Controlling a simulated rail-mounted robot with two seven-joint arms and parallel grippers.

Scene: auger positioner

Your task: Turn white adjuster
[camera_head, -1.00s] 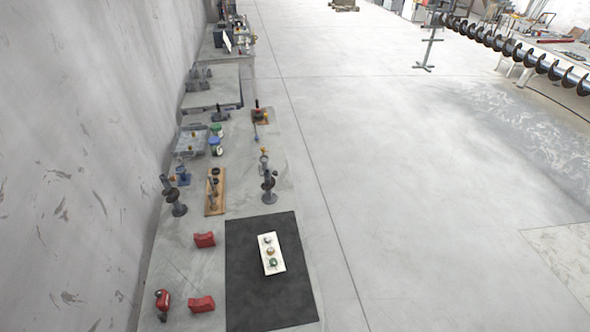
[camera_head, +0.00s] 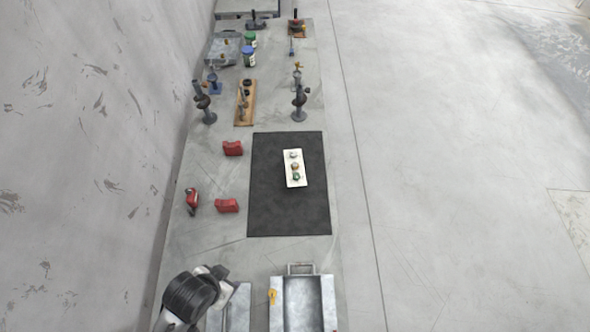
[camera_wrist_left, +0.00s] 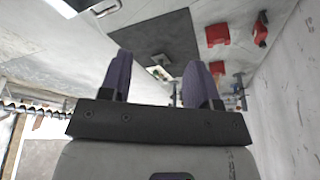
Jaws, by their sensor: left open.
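A small white panel (camera_head: 289,181) lies on a black mat (camera_head: 263,215) on the long grey bench. It carries three small round knobs in a row. The far knob (camera_head: 293,155) looks whitish and is probably the white adjuster; the middle one (camera_head: 295,166) is brownish and the near one (camera_head: 296,176) is greenish. In the left wrist view my left gripper (camera_wrist_left: 160,62) is open and empty, with two dark purple fingers. The panel (camera_wrist_left: 158,73) shows beyond and between its fingers, well apart from them. My right gripper is not in view.
Red blocks (camera_head: 233,148) lie left of the mat. Dark upright stands (camera_head: 299,103) and a wooden board (camera_head: 239,116) stand beyond it. A metal tray (camera_head: 327,301) is at the near end. A wall (camera_head: 90,150) borders the bench on the left; open floor lies right.

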